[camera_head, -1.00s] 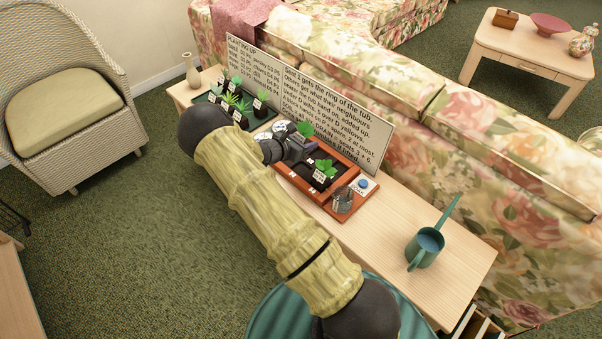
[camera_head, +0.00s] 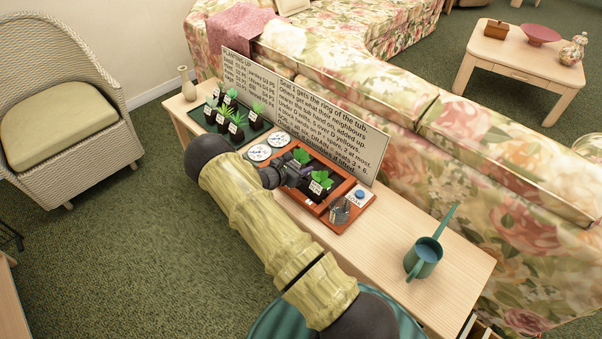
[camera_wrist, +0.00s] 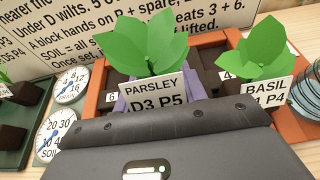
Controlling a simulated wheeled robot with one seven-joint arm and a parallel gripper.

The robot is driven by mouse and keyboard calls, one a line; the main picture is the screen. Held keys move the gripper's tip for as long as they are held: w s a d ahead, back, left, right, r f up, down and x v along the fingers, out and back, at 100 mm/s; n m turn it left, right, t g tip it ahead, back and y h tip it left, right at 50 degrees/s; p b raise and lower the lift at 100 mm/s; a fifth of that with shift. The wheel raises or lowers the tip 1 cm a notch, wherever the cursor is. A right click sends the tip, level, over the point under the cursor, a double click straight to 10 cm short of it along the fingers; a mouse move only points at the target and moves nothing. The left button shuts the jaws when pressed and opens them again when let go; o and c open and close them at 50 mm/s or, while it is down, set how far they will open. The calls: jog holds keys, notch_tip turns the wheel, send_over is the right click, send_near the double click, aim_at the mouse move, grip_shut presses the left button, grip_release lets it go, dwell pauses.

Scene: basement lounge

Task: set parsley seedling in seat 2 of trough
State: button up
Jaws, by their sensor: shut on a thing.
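The parsley seedling (camera_wrist: 152,45), with green leaves and a label reading PARSLEY D3 P5, is in my gripper (camera_wrist: 160,95). In the head view, the parsley (camera_head: 301,156) is at the left part of the orange-brown trough (camera_head: 352,189). My gripper (camera_head: 287,172) is shut on it, low at the trough. I cannot tell whether its pot touches the soil. In the wrist view, a small 6 shows left of the parsley and a 4 near the basil. The 2 mark is not visible. The basil seedling (camera_wrist: 262,55), labelled BASIL P4, stands in the trough to the right.
Two dials, DRAIN (camera_wrist: 70,85) and SOIL (camera_wrist: 57,130), lie left of the trough. A dark tray (camera_head: 205,118) holds several seedlings. A written board (camera_head: 300,115) stands behind.

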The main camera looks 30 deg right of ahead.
jog(key=shift+f, duration=1.65)
jog(key=shift+f, duration=0.15)
jog(key=shift+f+b, duration=0.15)
jog(key=shift+b, duration=0.25)
